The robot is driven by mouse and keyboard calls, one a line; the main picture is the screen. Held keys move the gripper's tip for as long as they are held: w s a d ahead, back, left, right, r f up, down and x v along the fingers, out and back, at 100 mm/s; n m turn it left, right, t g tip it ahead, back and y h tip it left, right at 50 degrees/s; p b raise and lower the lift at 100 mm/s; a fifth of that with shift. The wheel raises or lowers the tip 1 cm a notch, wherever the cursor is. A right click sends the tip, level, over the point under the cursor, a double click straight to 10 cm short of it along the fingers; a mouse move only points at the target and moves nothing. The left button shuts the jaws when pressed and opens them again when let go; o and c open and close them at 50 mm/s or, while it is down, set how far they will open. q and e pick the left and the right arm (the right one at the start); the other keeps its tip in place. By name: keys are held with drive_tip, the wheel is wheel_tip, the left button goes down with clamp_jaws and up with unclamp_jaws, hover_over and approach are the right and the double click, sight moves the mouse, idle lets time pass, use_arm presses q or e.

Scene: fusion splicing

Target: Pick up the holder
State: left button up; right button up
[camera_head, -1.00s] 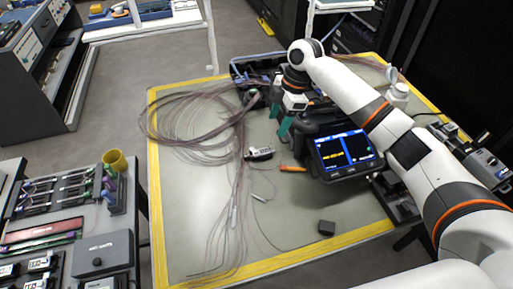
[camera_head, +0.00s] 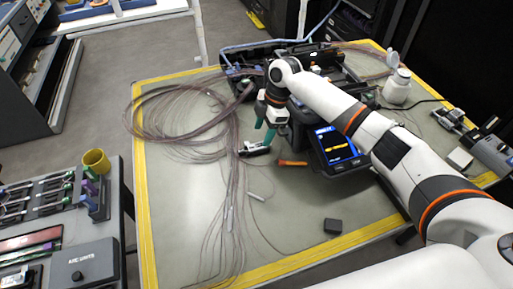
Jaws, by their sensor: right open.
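The holder appears to be the small black-and-silver piece (camera_head: 254,149) lying on the grey table mat, at the right edge of the cable bundle. My right gripper (camera_head: 264,134), with green fingers, points down just above and beside it. Its fingers are apart and nothing shows between them. I cannot tell from this view whether the fingers touch the holder. My left gripper is not in view.
The splicer with a lit screen (camera_head: 336,146) stands right of my right gripper. An orange-handled tool (camera_head: 292,163) and a small dark block (camera_head: 333,226) lie on the mat. Loose cable coils (camera_head: 180,112) spread left. A white bottle (camera_head: 397,86) stands at the back right.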

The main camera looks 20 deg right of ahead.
sight(257, 145)
drive_tip(key=p+x, duration=0.1)
drive_tip(key=x, duration=0.4)
drive_tip(key=shift+w+a+f, duration=0.1)
drive_tip(key=shift+a+f, duration=0.1)
drive_tip(key=shift+f, duration=0.15)
drive_tip(key=c, duration=1.1)
drive_tip(key=shift+r+b, duration=0.4)
drive_tip(key=shift+r, duration=4.65)
